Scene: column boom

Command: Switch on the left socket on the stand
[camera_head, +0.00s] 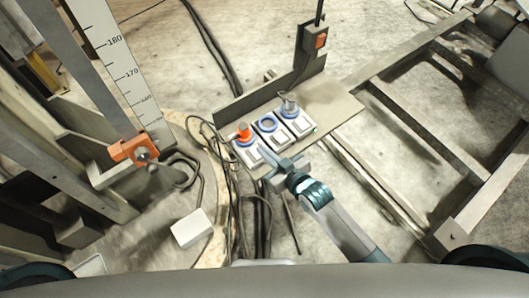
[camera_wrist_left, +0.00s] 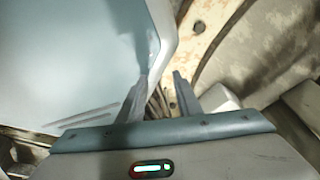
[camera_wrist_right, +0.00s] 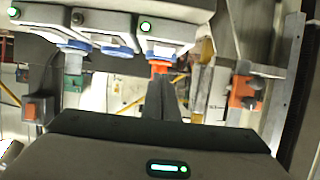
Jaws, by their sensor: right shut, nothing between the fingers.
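The stand (camera_head: 335,100) carries a row of three sockets in the head view. The left socket (camera_head: 248,150) has an orange plug (camera_head: 244,131) in its blue ring. The middle socket (camera_head: 267,123) has an empty blue ring, and the right one (camera_head: 289,103) holds a grey plug. My right gripper (camera_head: 272,162) is shut and empty, just in front of the left socket. In the right wrist view its fingers (camera_wrist_right: 163,96) are close below the left socket's housing (camera_wrist_right: 170,28); contact cannot be told. My left gripper (camera_wrist_left: 160,98) is open and empty.
A ruler column (camera_head: 118,60) with an orange clamp (camera_head: 133,148) stands at the left. An upright post with an orange switch (camera_head: 320,41) rises behind the sockets. A metal frame (camera_head: 440,140) fills the right.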

